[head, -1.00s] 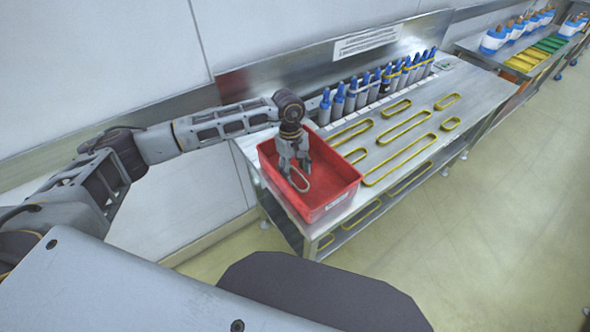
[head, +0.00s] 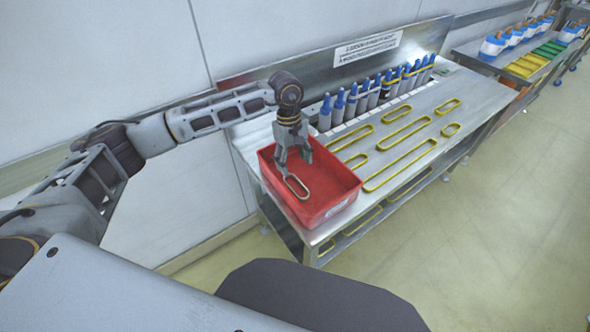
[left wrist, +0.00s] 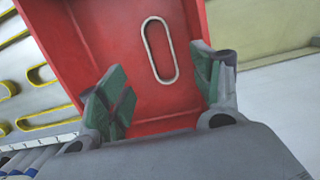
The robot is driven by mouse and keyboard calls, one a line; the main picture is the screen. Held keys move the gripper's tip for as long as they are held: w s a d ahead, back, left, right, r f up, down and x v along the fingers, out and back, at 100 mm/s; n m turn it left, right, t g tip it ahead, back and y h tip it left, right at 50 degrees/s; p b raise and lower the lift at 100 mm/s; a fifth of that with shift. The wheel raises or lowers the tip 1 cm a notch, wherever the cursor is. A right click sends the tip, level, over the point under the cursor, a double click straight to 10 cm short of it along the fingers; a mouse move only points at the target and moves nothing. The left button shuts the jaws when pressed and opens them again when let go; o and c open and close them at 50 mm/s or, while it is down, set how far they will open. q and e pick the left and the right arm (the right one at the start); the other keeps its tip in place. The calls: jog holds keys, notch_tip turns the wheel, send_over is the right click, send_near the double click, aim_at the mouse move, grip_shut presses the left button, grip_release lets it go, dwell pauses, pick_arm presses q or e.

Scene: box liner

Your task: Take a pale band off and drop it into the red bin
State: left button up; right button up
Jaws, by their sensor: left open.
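The red bin (head: 335,205) stands at the near left end of the metal table. A pale oval band (head: 297,187) shows inside the bin's outline, below my left gripper. My left gripper (head: 294,163) points down over the bin with its fingers spread. In the left wrist view, the pale band (left wrist: 148,48) shows against the red floor of the bin (left wrist: 100,40). It lies clear of both green-padded fingers of the open gripper (left wrist: 163,88). Whether the band rests fully on the bin floor I cannot tell. My right gripper is not in view.
Several yellow bands (head: 400,165) lie flat on the table (head: 475,100) right of the bin. A row of grey, blue-topped bottles (head: 351,100) stands along the back, some with yellow bands around them. A second table (head: 478,50) with more items is at the far right.

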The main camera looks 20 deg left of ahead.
pick_arm(q)
jog(key=shift+w+a+r, duration=0.15)
jog(key=shift+a+r, duration=0.05)
jog(key=shift+r, duration=1.25)
jog(key=shift+w+a+r, duration=0.1)
jog(key=shift+a+r, duration=0.05)
jog(key=shift+r, duration=1.25)
